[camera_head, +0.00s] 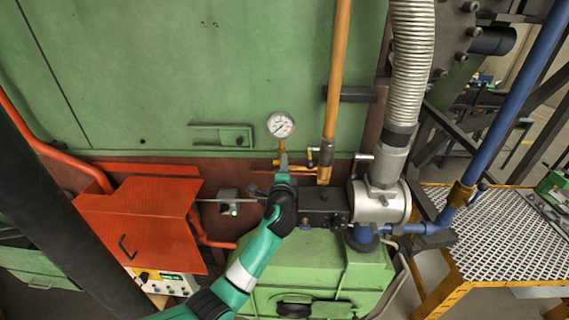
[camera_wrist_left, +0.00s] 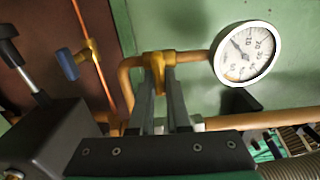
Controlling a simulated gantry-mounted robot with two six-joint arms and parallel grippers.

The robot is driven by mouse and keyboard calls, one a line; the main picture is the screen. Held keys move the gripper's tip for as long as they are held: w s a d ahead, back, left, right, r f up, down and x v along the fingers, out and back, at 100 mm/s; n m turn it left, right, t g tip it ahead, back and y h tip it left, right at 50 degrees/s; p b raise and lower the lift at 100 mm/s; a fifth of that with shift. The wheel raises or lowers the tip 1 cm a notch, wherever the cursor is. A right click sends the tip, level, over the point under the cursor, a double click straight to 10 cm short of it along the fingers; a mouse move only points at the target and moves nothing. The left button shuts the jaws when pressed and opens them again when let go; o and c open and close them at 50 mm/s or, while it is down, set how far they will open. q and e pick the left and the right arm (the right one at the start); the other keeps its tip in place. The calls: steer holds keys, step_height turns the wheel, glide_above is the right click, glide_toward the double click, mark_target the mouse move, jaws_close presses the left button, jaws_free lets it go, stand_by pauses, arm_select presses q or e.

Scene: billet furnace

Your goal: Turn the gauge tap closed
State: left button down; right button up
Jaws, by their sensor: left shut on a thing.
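The round white pressure gauge (camera_head: 281,124) stands on a brass pipe in front of the green furnace wall. It also shows in the left wrist view (camera_wrist_left: 246,52), with its needle toward the upper left of the dial. The brass gauge tap (camera_wrist_left: 158,62) sits on the copper pipe beside the gauge in that view. My left gripper (camera_head: 284,158) is just below the gauge. In the left wrist view its two fingers (camera_wrist_left: 163,88) are shut on the tap, one on each side of its yellow handle. The fingers hide the handle's lower part. My right gripper is not in view.
A thin orange pipe carries a blue-handled valve (camera_wrist_left: 67,64). A dark box with a lever (camera_wrist_left: 28,72) stands close at the left. An orange vertical pipe (camera_head: 338,75) and a ribbed metal hose (camera_head: 412,65) rise right of my gripper. An orange cover (camera_head: 145,215) is at the left.

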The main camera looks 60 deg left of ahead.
arm_select(q)
steer(key=c, duration=0.9)
jaws_free()
steer(key=v, duration=1.1)
steer(key=shift+s+d, duration=0.15)
steer(key=shift+d, duration=0.15)
